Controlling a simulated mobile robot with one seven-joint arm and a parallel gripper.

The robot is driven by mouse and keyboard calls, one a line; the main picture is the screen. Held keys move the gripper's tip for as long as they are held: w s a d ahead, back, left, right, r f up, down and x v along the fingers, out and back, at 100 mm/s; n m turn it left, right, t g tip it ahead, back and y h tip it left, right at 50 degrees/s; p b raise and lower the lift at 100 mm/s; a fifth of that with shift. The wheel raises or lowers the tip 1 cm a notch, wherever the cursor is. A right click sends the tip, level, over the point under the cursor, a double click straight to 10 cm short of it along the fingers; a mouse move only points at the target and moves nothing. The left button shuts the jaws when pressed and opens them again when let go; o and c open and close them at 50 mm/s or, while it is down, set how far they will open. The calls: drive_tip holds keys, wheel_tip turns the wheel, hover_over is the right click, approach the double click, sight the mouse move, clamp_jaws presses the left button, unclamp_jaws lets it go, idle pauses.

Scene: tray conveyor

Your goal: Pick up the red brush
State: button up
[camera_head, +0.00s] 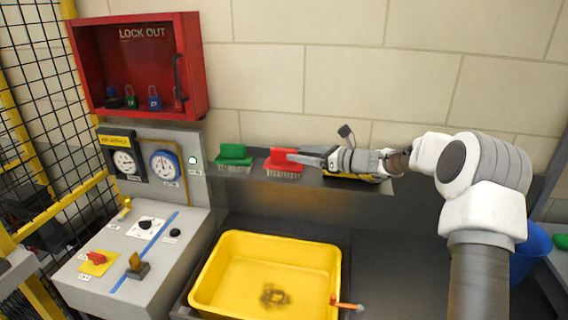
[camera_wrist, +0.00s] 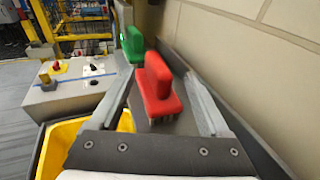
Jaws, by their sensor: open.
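The red brush (camera_head: 281,163) stands on a grey shelf against the wall, bristles down. In the wrist view the red brush (camera_wrist: 158,88) lies between my two open fingers, with its upright handle toward the camera's upper middle. My gripper (camera_head: 293,156) reaches in from the right at the brush's height. In the wrist view my gripper (camera_wrist: 165,92) has its fingers spread, one on each side of the brush, with gaps visible. Whether a finger touches the brush in the head view I cannot tell.
A green brush (camera_head: 233,157) stands left of the red one on the shelf (camera_head: 215,170). A yellow object (camera_head: 345,176) is partly hidden under my gripper. Below is a yellow tray (camera_head: 215,262). A control box (camera_head: 75,275) and a red lockout cabinet (camera_head: 190,60) are at left.

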sight(284, 161)
drive_tip(key=x, duration=0.4)
drive_tip(key=shift+f+p, duration=0.15)
drive_tip(key=shift+p, duration=0.25)
clamp_jaws()
